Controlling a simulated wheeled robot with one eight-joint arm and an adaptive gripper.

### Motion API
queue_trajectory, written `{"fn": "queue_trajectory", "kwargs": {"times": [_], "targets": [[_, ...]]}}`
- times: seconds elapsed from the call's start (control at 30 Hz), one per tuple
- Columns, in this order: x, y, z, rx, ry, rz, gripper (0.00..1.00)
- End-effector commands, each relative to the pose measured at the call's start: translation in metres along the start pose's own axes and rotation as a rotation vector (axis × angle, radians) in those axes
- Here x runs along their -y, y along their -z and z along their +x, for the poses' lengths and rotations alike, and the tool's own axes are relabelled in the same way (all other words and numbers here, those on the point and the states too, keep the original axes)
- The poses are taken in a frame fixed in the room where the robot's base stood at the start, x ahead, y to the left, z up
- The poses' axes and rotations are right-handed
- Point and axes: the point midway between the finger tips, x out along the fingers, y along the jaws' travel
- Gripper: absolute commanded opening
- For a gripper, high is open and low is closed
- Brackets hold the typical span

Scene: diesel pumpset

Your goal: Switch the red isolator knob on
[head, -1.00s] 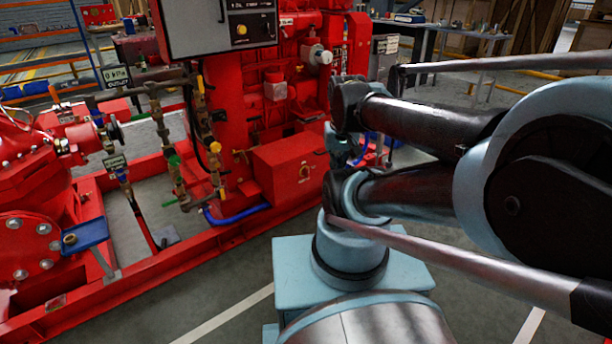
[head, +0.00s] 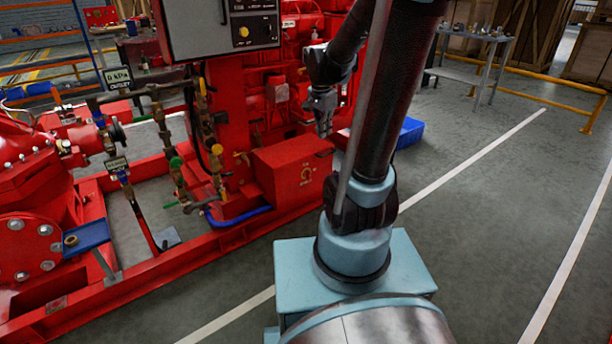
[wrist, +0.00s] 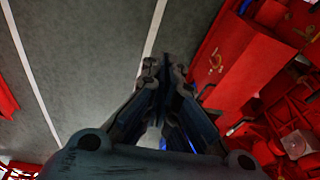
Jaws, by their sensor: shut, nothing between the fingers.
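A red box (head: 289,162) stands low on the pumpset frame in the head view. The isolator knob (head: 306,174) is on its front face, small, with a yellowish surround. Its exact setting is too small to read. In the wrist view the knob (wrist: 215,61) shows on the red box face, right of the fingertips. My gripper (head: 325,130) hangs fingers down in the head view, above and right of the knob, near the box's far right corner. In the wrist view my gripper (wrist: 161,66) is shut and empty, apart from the knob.
A grey control panel (head: 222,25) overhangs the box at upper left. Pipes and valves (head: 178,165) stand left of it, and a blue hose (head: 240,216) runs below. A blue bin (head: 411,132) sits behind my arm. The floor (head: 500,215) at right is clear.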

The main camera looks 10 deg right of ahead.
Motion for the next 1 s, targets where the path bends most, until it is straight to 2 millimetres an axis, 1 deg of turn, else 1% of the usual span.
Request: {"fn": "queue_trajectory", "kwargs": {"times": [0.03, 0.27, 0.47, 0.77, 1.0], "targets": [[0.012, 0.005, 0.004, -0.004, -0.003, 0.039, 0.00], [0.058, 0.024, 0.027, -0.027, -0.016, 0.255, 0.00], [0.097, 0.037, 0.054, -0.050, -0.022, 0.441, 0.00], [0.152, 0.051, 0.106, -0.087, -0.023, 0.722, 0.00], [0.193, 0.056, 0.157, -0.119, -0.014, 0.947, 0.00]]}}
